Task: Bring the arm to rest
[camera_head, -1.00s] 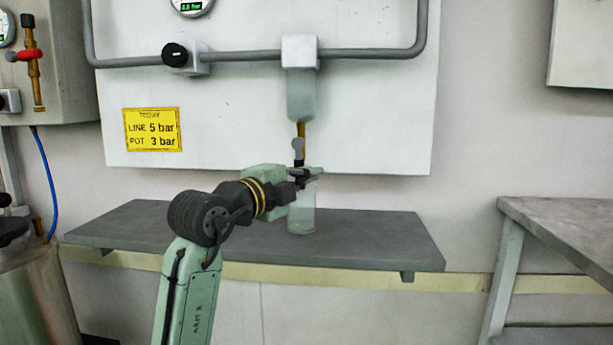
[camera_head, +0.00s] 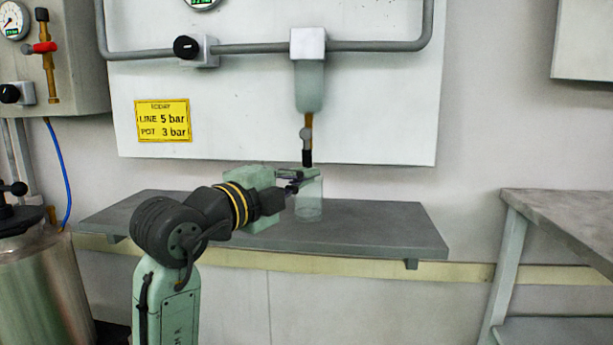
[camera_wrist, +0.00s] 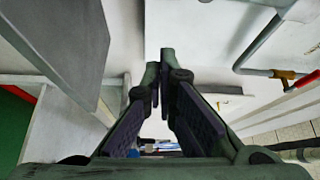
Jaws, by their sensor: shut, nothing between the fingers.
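My gripper (camera_head: 304,180) is held out over the grey shelf, below the wall panel's outlet. In the wrist view my gripper (camera_wrist: 163,62) has its two dark fingers drawn together at the tips, with nothing held between them. A clear cup (camera_head: 309,210) stands upright on the shelf, behind or beside the fingers, which overlap its upper part in the head view. Whether they touch it I cannot tell.
The grey shelf (camera_head: 390,232) is otherwise bare. A brass and black outlet (camera_head: 308,135) hangs from a clear bowl (camera_head: 309,85) just above my gripper. A metal pot (camera_head: 45,285) stands at the left, a table (camera_head: 565,215) at the right.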

